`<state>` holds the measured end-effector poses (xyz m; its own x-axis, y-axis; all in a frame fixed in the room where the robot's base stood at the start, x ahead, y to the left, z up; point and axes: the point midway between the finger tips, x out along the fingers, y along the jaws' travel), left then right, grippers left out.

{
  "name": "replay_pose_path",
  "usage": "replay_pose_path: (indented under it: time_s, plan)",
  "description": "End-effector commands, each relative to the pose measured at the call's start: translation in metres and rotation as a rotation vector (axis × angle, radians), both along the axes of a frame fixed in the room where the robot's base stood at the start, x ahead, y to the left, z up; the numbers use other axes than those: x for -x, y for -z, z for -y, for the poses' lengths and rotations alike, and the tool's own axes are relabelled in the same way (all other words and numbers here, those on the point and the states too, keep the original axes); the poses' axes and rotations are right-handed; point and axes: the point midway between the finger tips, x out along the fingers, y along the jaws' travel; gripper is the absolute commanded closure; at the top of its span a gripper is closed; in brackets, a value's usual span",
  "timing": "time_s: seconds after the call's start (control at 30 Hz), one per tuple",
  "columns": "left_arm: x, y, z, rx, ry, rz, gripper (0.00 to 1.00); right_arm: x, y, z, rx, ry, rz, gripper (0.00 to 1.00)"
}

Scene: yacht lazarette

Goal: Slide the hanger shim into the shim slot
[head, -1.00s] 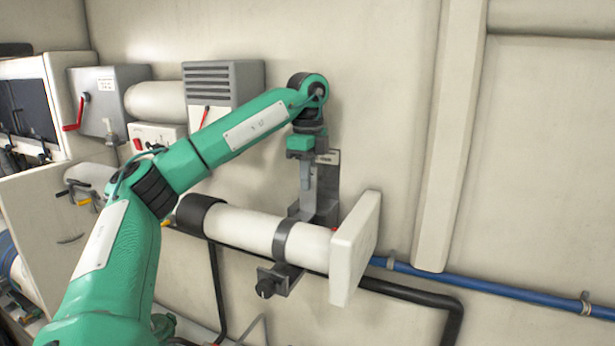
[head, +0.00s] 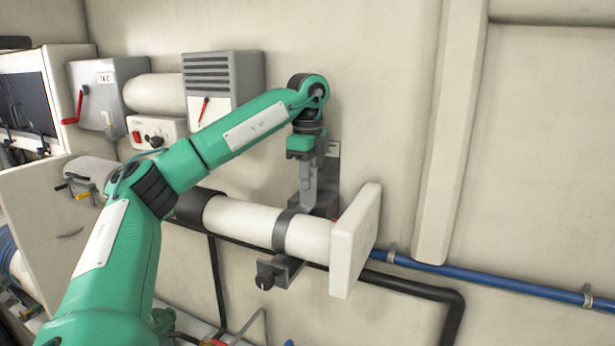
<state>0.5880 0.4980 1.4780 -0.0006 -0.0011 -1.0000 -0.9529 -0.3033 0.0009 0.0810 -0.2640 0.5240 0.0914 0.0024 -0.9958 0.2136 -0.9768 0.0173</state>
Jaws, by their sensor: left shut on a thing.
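My left gripper (head: 306,180) points down in front of the wall, just above the white horizontal pipe (head: 250,222) and close against the dark grey hanger bracket (head: 327,198). Its jaws are shut on the hanger shim, which is too small and too much covered by the fingers to make out clearly. The bracket runs down the wall behind the gripper, and its strap goes around the pipe. The shim slot cannot be made out; the gripper covers that part of the bracket. My right gripper is not in view.
A white end block (head: 355,242) stands right of the gripper on the pipe's end. A clamp knob (head: 266,277) hangs below the strap. A blue pipe (head: 450,270) and a black hose (head: 420,290) run low along the wall. A grey louvred box (head: 223,85) is at upper left.

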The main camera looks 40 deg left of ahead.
Motion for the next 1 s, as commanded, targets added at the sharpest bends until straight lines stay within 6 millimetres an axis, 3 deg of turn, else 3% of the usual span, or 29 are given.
replay_pose_path:
  time_s: [1.0]
  plan:
    - [0.0, 0.021, 0.0, 0.0, 0.0, 0.001, 1.0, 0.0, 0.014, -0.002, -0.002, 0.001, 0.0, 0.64]
